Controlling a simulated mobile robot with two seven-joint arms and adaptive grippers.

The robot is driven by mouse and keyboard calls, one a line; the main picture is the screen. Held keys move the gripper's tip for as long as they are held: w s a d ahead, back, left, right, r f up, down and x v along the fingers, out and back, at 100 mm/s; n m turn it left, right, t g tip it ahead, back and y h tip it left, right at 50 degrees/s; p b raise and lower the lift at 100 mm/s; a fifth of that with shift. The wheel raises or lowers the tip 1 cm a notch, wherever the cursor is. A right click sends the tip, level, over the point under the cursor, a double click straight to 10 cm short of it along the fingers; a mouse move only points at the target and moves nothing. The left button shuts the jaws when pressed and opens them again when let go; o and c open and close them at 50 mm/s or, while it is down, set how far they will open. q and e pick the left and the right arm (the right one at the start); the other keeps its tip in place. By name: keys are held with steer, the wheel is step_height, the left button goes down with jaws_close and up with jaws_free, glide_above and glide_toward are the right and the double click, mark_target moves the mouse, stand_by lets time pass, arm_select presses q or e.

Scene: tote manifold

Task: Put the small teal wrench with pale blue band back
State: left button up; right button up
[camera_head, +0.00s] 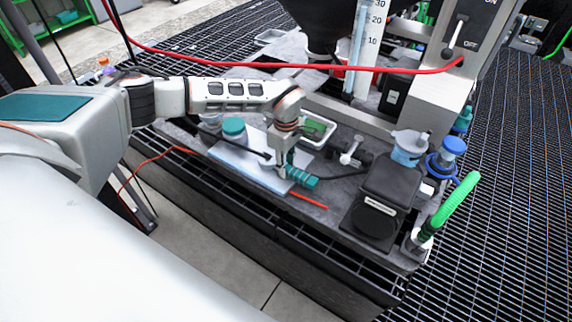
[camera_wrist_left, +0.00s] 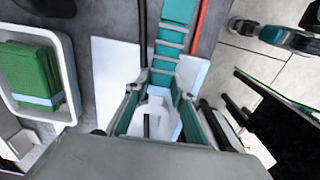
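The small teal wrench (camera_head: 303,179) shows as a ribbed teal handle pointing right from my left gripper (camera_head: 281,169), over the front edge of a pale blue board. In the left wrist view, the wrench (camera_wrist_left: 177,12) runs up from between the fingers, with pale bands across it. My left gripper (camera_wrist_left: 160,84) is closed around its near end. My right gripper is not shown in the head view; a teal-and-grey part at the wrist view's upper right is unclear.
The pale blue board (camera_head: 236,161) lies on the grey bench beneath the gripper. A white tray (camera_head: 331,131) with green contents stands behind. A teal-lidded jar (camera_head: 233,128) is to the left. A red strip (camera_head: 309,201) lies in front. A black device (camera_head: 390,182) stands right.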

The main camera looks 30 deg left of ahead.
arm_select(q)
steer(key=shift+o, duration=1.3)
steer(key=shift+r, duration=0.1)
step_height(320, 180, up, 12)
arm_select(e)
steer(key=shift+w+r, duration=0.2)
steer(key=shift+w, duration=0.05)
